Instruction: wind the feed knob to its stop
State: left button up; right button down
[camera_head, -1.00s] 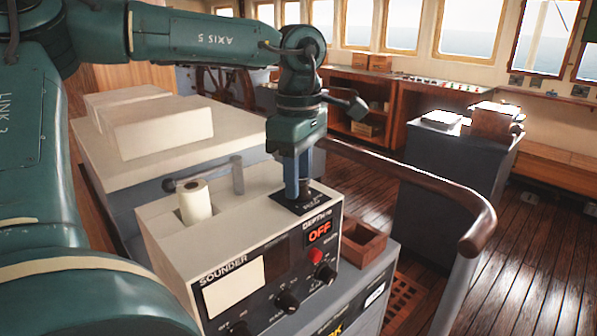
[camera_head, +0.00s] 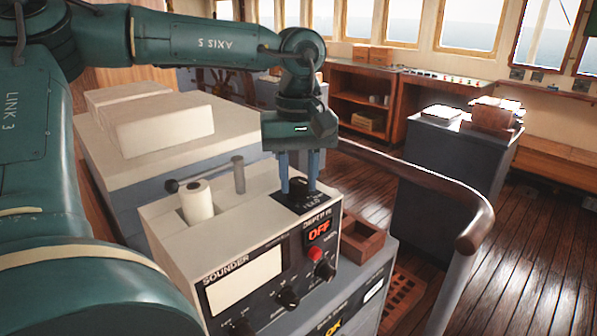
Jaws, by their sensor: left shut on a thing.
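The feed knob sits on the black plate (camera_head: 300,203) on top of the sounder box (camera_head: 245,240); the fingers hide most of it. My left gripper (camera_head: 299,190) points straight down over this plate, its two blue fingers a little apart and shut on the knob. The sounder's red display reads OFF. A paper roll (camera_head: 197,201) stands in the top of the box, left of the gripper. My right gripper is not in view.
A small open wooden box (camera_head: 362,240) stands right of the sounder. A wooden handrail (camera_head: 420,180) curves behind and to the right. White blocks (camera_head: 160,126) lie on the counter at the back left.

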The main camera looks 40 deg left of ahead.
aim_at(298, 180)
pick_arm(q)
jog(key=m, duration=0.5)
jog(key=shift+m+p, duration=0.3)
jog(key=shift+p, duration=0.1)
jog(key=m, duration=0.4)
jog(key=shift+m, duration=0.4)
jog(key=shift+p, duration=0.3)
jog(key=o, duration=1)
notch_tip(298, 180, up, 13)
jog(key=shift+r+b, duration=0.15)
jog(key=shift+b, duration=0.25)
